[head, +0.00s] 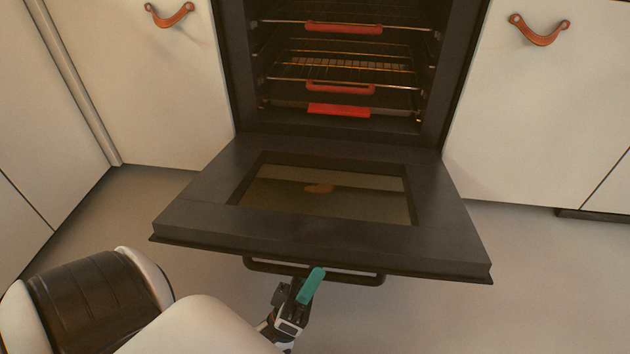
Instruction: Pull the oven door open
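The dark oven door (330,240) is folded far down, nearly level, in front of the open oven. Its glass window (365,197) faces up. The dark bar handle (350,277) runs along the door's front edge. My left gripper (305,287) is at the handle, near its middle. One teal finger shows, overlapping the bar in the view. The other finger is not clearly seen, so I cannot tell whether the gripper is closed around the bar. My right gripper is out of view.
The oven cavity holds wire racks with red front grips (340,88). White cabinets with orange leather pulls, left (170,17) and right (540,37), flank the oven. Bare floor (530,290) lies to the right of the door.

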